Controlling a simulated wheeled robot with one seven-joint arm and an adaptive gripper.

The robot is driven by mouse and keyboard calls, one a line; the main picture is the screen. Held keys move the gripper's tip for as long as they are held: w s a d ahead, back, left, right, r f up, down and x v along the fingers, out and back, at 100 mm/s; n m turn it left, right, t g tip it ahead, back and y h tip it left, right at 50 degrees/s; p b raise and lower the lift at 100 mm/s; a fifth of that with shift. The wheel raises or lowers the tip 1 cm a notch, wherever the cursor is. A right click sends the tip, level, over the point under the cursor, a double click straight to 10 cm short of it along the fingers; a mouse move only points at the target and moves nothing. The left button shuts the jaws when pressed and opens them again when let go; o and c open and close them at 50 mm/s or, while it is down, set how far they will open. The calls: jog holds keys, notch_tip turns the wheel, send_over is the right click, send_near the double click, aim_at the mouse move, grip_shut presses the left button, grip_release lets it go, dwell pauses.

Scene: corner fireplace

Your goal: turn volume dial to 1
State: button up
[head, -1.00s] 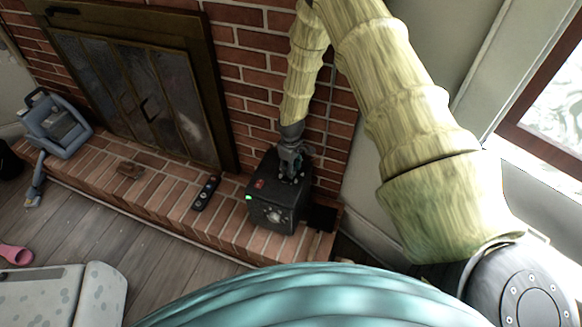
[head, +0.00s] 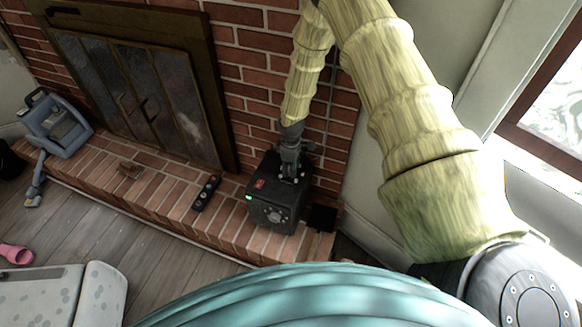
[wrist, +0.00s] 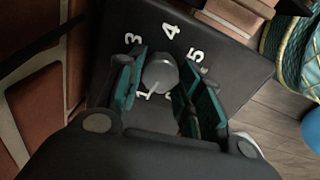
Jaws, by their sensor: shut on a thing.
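The volume dial (wrist: 160,72) is a grey round knob with a white pointer line, on the top face of a black box (wrist: 115,45). Printed white numerals 3, 4 and 5 show around its far side, and a 1 at its near left. The pointer slants to the lower left, close to the 1. My gripper (wrist: 161,78) is shut on the dial, one teal-padded finger on each side. Other numerals are hidden by the fingers. In the head view the black box (head: 270,214) stands on the brick hearth, with my gripper (head: 290,178) pointing down onto its top; the dial is hidden there.
The box has a green light and a red spot (head: 259,184). A brick wall (head: 252,75) rises close behind. A dark remote (head: 206,193) lies on the hearth to the left. A blue-grey carrier (head: 58,125) stands farther left.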

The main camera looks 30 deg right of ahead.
jog(key=o, duration=1)
jog(key=shift+o, duration=0.2)
jog(key=shift+r, duration=0.1)
notch_tip(320, 180, up, 12)
dwell(0.3)
jog(key=s+a+f+m, duration=0.1)
jog(key=s+a+f, duration=0.1)
jog(key=s, duration=0.2)
jog(key=s+a+f+m+p, duration=0.1)
jog(key=s+a+f, duration=0.1)
jog(key=s, duration=0.2)
jog(key=s+a+f+m+y, duration=0.1)
jog(key=s+a+f, duration=0.2)
jog(key=shift+s, duration=0.4)
jog(key=s+a+m+p, duration=0.1)
jog(key=s+a+m, duration=0.1)
jog(key=s, duration=1.1)
jog(key=s+a+f+m+h+p, duration=0.1)
jog(key=s+m, duration=0.4)
jog(key=s, duration=0.9)
jog(key=shift+a, duration=0.4)
